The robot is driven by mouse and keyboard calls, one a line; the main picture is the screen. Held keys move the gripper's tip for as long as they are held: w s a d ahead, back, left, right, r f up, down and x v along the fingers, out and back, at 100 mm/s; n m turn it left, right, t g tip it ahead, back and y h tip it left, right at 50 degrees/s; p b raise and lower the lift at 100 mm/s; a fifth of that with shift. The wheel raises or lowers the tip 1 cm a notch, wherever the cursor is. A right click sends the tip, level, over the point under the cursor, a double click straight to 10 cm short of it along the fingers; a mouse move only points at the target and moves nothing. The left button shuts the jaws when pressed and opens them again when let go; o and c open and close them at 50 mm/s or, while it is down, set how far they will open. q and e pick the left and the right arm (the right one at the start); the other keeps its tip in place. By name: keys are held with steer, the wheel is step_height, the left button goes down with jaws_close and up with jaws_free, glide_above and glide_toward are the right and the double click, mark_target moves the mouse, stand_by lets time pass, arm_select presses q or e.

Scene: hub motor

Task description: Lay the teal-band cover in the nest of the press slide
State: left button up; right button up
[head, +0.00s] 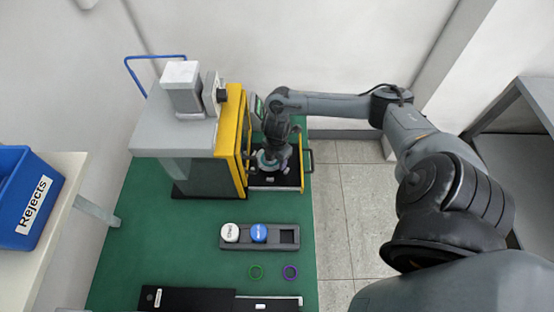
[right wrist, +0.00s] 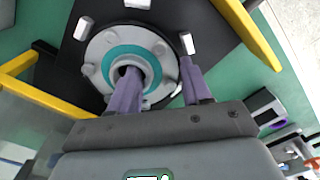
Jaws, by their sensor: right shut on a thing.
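The teal-band cover (right wrist: 102,52) is a pale grey disc with rounded lugs and a teal ring around its raised hub. My right gripper (right wrist: 160,88) is shut on it, with purple-grey fingers at the hub and near the rim. In the head view the cover (head: 266,164) shows partly below my right gripper (head: 275,155), over the black press slide (head: 282,183). White blocks of the nest stand around the cover in the wrist view. I cannot tell whether the cover touches the slide. My left gripper is out of view.
The press (head: 190,137), with a yellow front frame (head: 234,140), stands left of the slide. A blue Rejects bin (head: 30,200) is far left.

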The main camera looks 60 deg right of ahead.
stand_by(0.3)
steer(key=shift+f, duration=0.15)
steer(key=shift+f, duration=0.1)
steer(key=shift+f, duration=0.35)
steer(key=shift+f, duration=0.25)
steer(key=shift+f, duration=0.2)
stand_by(0.3)
steer(key=shift+f, duration=0.35)
stand_by(0.3)
